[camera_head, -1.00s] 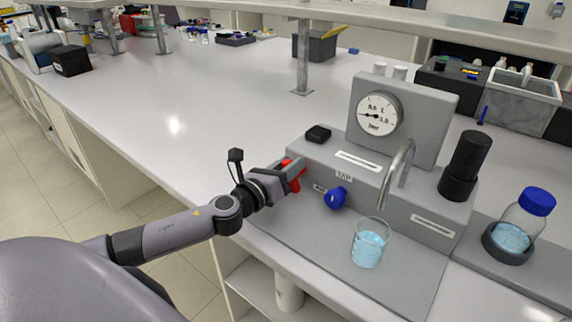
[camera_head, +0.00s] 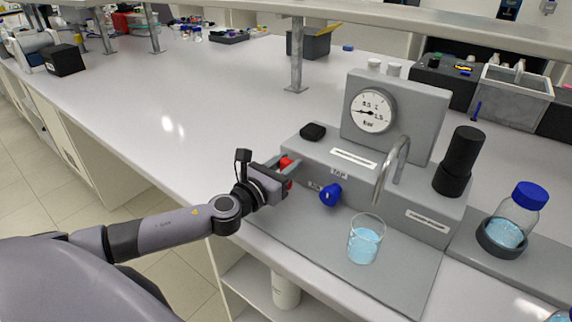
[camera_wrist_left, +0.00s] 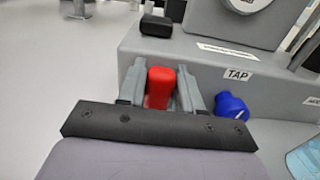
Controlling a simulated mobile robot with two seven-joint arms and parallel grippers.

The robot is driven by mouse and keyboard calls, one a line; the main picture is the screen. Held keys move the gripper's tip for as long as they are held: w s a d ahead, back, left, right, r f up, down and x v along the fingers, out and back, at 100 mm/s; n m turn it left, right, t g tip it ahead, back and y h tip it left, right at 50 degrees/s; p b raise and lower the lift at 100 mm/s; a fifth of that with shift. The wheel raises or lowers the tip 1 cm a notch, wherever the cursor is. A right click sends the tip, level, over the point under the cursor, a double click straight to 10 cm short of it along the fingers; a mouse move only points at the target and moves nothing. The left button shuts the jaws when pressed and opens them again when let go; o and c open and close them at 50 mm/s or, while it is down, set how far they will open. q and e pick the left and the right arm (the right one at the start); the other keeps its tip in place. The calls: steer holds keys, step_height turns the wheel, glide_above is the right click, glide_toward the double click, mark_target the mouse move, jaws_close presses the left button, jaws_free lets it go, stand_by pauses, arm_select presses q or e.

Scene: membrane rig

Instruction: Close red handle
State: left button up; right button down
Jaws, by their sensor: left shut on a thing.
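The red handle (camera_head: 286,163) is on the left end of the front of the grey membrane rig (camera_head: 320,155). My left gripper (camera_head: 287,168) is at this handle, its fingers on either side of it. In the left wrist view the red handle (camera_wrist_left: 160,87) sits between the two grey fingers (camera_wrist_left: 160,92), and the gripper is shut on it. The gripper hides much of the handle and its mount in the head view. My right gripper is not in view.
A blue knob (camera_head: 330,194) under the TAP label is close to the right of the gripper. A glass beaker (camera_head: 366,240) of blue liquid stands below the curved spout (camera_head: 391,168). A blue-capped bottle (camera_head: 515,218) stands at the right.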

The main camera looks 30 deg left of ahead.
mark_target(283, 168)
arm_select(q)
steer(key=o, duration=1)
steer(key=shift+c, duration=0.2)
steer(key=s, duration=0.2)
steer(key=s+b, duration=0.1)
steer(key=s, duration=0.2)
steer(key=shift+s+a+f, duration=0.1)
steer(key=shift+s+a, duration=0.1)
steer(key=shift+s, duration=0.85)
